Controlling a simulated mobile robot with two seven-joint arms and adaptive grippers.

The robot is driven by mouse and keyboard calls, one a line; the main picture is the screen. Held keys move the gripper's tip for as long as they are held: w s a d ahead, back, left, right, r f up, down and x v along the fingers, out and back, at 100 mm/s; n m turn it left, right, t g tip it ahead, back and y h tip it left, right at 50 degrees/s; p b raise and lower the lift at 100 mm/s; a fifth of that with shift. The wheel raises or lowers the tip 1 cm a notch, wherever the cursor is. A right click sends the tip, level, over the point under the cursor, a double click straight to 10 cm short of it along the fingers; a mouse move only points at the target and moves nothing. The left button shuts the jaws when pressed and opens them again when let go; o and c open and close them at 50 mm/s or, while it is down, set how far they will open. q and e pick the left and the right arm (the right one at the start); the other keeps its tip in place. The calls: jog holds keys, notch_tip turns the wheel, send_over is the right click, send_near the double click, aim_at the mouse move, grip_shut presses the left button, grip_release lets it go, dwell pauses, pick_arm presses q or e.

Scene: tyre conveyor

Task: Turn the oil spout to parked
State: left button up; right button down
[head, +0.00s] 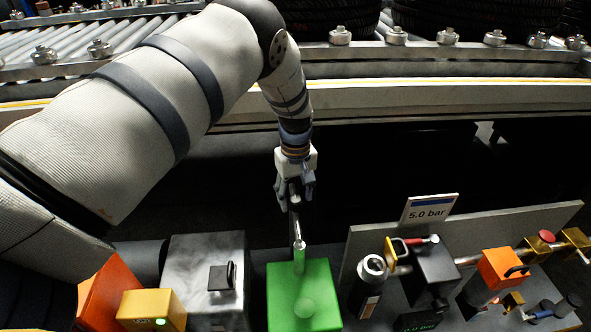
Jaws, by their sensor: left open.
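The oil spout (298,232) is a thin metal tube rising from a green post on top of a green box (305,295) at the bottom middle. It points away from me, towards the conveyor. My left gripper (295,203) comes down from above at the spout's far end. Its fingers are open, one on each side of the dark tip of the spout. I cannot tell whether a finger touches it. My right gripper is out of view.
Left of the green box stand a grey metal box (205,270), a yellow box (150,309) with a green light and an orange block (105,285). At right, a panel holds valves, a can (371,270) and a "5.0 bar" sign (428,211). The roller conveyor (110,45) with tyres lies behind.

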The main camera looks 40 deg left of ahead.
pick_arm(q)
notch_tip(320, 180, up, 10)
jog(key=shift+f, duration=0.2)
